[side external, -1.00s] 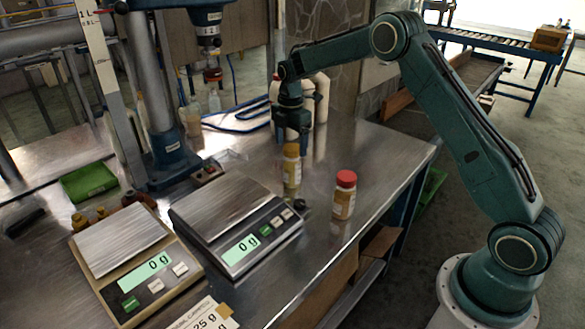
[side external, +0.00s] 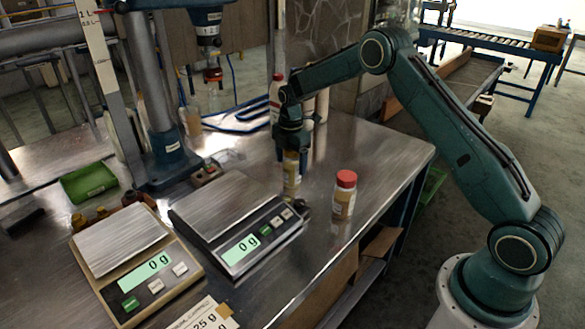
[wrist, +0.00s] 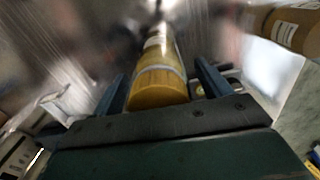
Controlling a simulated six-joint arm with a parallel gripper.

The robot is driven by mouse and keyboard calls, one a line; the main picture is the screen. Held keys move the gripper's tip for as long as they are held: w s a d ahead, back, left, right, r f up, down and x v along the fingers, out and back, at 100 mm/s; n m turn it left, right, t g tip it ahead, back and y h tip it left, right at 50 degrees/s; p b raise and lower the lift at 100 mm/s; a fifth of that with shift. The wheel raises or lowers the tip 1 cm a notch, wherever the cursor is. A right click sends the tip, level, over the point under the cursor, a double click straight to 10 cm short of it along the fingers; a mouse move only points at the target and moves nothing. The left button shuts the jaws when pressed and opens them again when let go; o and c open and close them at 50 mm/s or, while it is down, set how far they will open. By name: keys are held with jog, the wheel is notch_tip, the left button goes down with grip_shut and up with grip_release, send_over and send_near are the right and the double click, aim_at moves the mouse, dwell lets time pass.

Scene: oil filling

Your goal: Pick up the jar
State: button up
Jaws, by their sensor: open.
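A jar with a yellow lid (side external: 291,180) stands upright on the metal table, to the right of the scales. A second jar with a red lid (side external: 344,194) stands a little to its right, nearer the front. My gripper (side external: 291,155) points down over the yellow-lidded jar, and its fingers hide the lid in the side view. In the wrist view the yellow-lidded jar (wrist: 158,85) lies between the two open fingers of my gripper (wrist: 163,80), with dark gaps at the sides. Whether either finger touches it I cannot tell. The wrist view is blurred.
Two digital scales, a dark one (side external: 228,208) and a beige one (side external: 125,240), both reading 0 g, stand left of the jars. White bottles (side external: 320,105) stand behind my gripper. A drill-press-like column (side external: 160,110) and a green tray (side external: 88,183) are at the left.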

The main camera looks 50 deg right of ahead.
dwell(0.5)
jog(key=c, duration=1.2)
jog(key=shift+o, duration=0.3)
jog(key=shift+r, duration=0.15)
notch_tip(320, 180, up, 20)
jog(key=shift+f, duration=0.2)
